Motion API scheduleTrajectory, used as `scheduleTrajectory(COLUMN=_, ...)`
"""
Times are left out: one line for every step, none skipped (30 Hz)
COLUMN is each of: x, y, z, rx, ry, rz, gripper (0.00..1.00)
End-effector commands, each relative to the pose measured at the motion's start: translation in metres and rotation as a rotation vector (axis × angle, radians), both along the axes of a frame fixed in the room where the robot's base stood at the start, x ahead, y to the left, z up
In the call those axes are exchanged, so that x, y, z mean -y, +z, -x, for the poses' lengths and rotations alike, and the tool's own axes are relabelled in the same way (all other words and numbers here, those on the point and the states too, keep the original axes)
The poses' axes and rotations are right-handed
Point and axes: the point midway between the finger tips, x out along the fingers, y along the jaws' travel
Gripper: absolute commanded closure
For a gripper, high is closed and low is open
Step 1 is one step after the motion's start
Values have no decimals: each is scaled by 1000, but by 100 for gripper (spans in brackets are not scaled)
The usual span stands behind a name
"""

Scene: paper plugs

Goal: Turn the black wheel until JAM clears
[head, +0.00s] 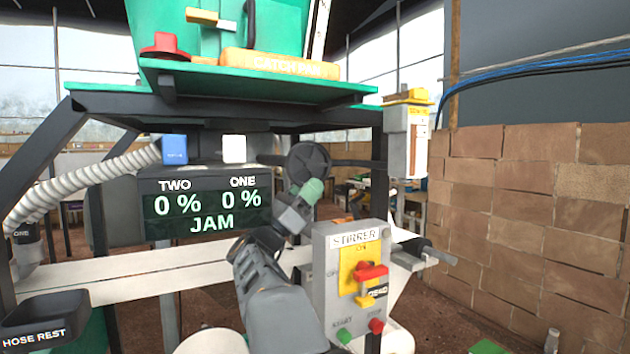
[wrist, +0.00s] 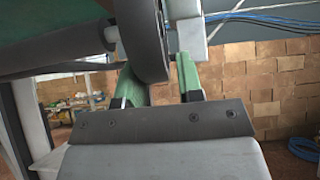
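The black wheel (head: 309,160) is mounted under the green machine, to the right of the display. In the wrist view its rim (wrist: 143,35) reaches down between my gripper's two green fingers (wrist: 158,82). The right finger stands clear of the rim with a visible gap; the left finger is partly hidden by the rim, so I cannot tell whether it touches. My gripper (head: 308,190) is open, just below the wheel in the head view. The display (head: 207,204) reads TWO 0 %, ONE 0 % and JAM.
A grey STIRRER box (head: 345,280) with a red switch and green and red buttons stands close to the right of my arm. A white ribbed hose (head: 80,185) runs at left. A HOSE REST (head: 45,318) is at lower left. A block wall (head: 540,210) stands at right.

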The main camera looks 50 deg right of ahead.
Motion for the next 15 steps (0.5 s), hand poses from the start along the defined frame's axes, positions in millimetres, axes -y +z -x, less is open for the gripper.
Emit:
scheduleTrajectory(x=3, y=4, z=2, rx=0, ry=-3, rz=0, gripper=66)
scheduleTrajectory(x=5, y=5, z=2, rx=0, ry=-3, rz=0, gripper=66)
scheduleTrajectory(x=6, y=7, z=3, rx=0, ry=-3, rz=0, gripper=66)
scheduleTrajectory(x=7, y=7, z=3, rx=0, ry=-3, rz=0, gripper=66)
scheduleTrajectory(x=8, y=8, z=4, rx=0, ry=-3, rz=0, gripper=66)
scheduleTrajectory(x=9, y=9, z=4, rx=-1, ry=-2, rz=0, gripper=66)
scheduleTrajectory(x=9, y=9, z=4, rx=-1, ry=-2, rz=0, gripper=66)
scheduleTrajectory(x=10, y=10, z=4, rx=-1, ry=-2, rz=0, gripper=66)
scheduleTrajectory(x=10, y=10, z=4, rx=-1, ry=-2, rz=0, gripper=66)
scheduleTrajectory(x=10, y=10, z=4, rx=-1, ry=-2, rz=0, gripper=66)
scheduleTrajectory(x=10, y=10, z=4, rx=-1, ry=-2, rz=0, gripper=66)
scheduleTrajectory(x=10, y=10, z=4, rx=-1, ry=-2, rz=0, gripper=66)
scheduleTrajectory(x=10, y=10, z=4, rx=-1, ry=-2, rz=0, gripper=66)
scheduleTrajectory(x=10, y=10, z=4, rx=-1, ry=-2, rz=0, gripper=66)
scheduleTrajectory(x=10, y=10, z=4, rx=-1, ry=-2, rz=0, gripper=66)
